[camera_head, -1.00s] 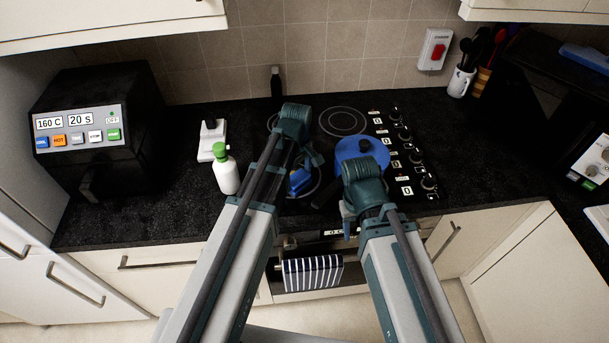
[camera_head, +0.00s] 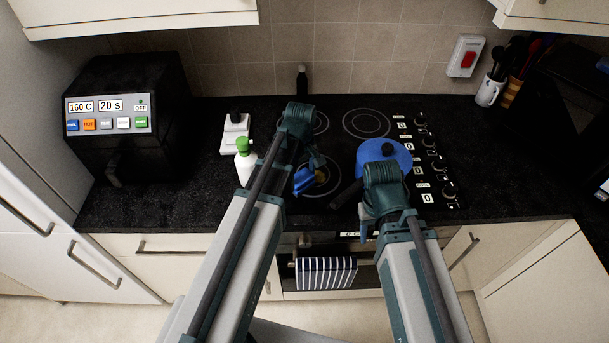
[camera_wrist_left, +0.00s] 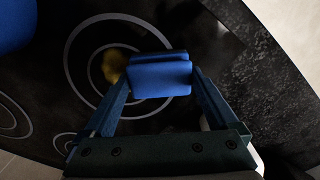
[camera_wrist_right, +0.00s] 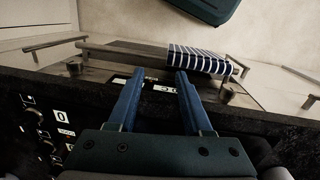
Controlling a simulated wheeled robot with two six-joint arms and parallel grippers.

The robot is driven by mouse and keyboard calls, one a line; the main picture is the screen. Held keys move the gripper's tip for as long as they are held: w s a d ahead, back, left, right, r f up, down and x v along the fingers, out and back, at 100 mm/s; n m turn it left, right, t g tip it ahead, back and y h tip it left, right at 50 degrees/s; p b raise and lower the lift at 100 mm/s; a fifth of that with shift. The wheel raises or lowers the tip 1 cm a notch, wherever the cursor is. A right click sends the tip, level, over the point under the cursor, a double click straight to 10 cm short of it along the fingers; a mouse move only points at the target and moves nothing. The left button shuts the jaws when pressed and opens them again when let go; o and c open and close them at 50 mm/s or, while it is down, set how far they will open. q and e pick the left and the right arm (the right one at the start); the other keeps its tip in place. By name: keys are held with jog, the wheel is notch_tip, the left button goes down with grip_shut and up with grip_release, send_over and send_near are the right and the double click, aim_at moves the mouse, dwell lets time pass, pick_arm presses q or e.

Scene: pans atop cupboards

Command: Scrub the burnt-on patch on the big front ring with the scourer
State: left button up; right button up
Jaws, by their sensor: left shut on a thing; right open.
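The big front ring (camera_head: 335,190) is a pale circle on the black hob. It also shows in the left wrist view (camera_wrist_left: 72,80). A yellow-brown burnt-on patch (camera_head: 321,176) lies inside it and shows in the left wrist view (camera_wrist_left: 113,66). My left gripper (camera_head: 306,172) is shut on the blue scourer (camera_wrist_left: 160,80), which is just beside the patch, to its left in the head view. I cannot tell whether the scourer touches the glass. My right gripper (camera_wrist_right: 156,84) is open and empty, near the counter's front edge.
A blue lidded pan (camera_head: 392,152) stands right of the ring, its dark handle (camera_head: 347,194) pointing towards it. A white bottle with a green cap (camera_head: 245,166) stands left of the hob. A striped towel (camera_head: 326,273) hangs on the oven rail.

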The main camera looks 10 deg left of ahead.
pick_arm(q)
jog(key=shift+w+d+f, duration=0.1)
jog(key=shift+w+d, duration=0.6)
jog(key=shift+d, duration=0.25)
jog(key=shift+w+d, duration=0.7)
jog(key=shift+d, duration=0.2)
jog(key=shift+d, duration=0.1)
